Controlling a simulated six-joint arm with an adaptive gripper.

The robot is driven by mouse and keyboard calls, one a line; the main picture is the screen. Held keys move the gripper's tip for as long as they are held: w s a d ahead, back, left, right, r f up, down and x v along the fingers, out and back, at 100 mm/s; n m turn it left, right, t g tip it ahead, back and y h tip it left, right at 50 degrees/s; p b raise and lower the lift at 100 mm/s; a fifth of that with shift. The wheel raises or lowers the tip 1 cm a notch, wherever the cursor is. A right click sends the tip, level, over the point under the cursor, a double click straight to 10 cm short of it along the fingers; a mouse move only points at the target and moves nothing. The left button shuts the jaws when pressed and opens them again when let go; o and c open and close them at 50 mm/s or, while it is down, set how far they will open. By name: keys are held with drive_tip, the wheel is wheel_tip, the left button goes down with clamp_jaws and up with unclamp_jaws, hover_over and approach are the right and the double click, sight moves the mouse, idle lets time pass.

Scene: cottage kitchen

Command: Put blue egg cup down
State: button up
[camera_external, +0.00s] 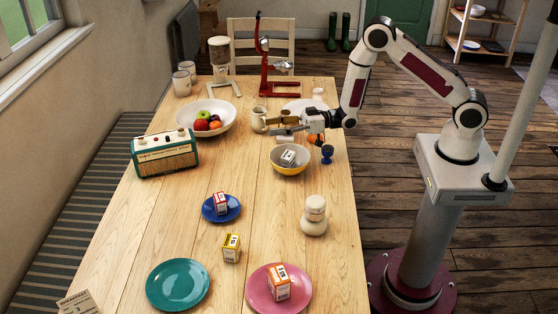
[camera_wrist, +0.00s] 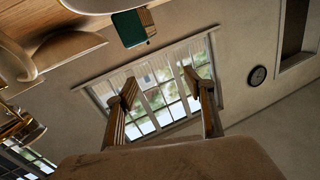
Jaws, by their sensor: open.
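A small dark blue egg cup (camera_external: 327,154) stands on the wooden table near its right edge, just right of a yellow bowl (camera_external: 289,170). My gripper (camera_external: 275,121) is above the table's far half, pointing left, up and left of the egg cup and apart from it. In the wrist view my gripper (camera_wrist: 160,86) has its two fingers spread with nothing between them. The egg cup does not clearly show in the wrist view.
A small cream jug (camera_external: 259,119) and an orange item (camera_external: 313,139) are close to my gripper. A fruit bowl (camera_external: 203,130) and a green radio (camera_external: 165,153) stand left. A white-lidded jar (camera_external: 314,215) and several plates are nearer the front. Bare table lies between them.

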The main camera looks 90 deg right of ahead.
drive_tip(key=s+a+f+m+g+h, duration=0.2)
drive_tip(key=s+a+f+m+h, duration=0.25)
drive_tip(key=a+m+h, duration=0.35)
drive_tip(key=m+g+h, duration=0.2)
drive_tip(key=g+h, duration=0.3)
drive_tip(key=h, duration=0.2)
approach(323, 148)
drive_tip(key=shift+d+r, duration=0.1)
drive_tip(key=shift+x, duration=1.3)
drive_tip(key=shift+x, duration=2.6)
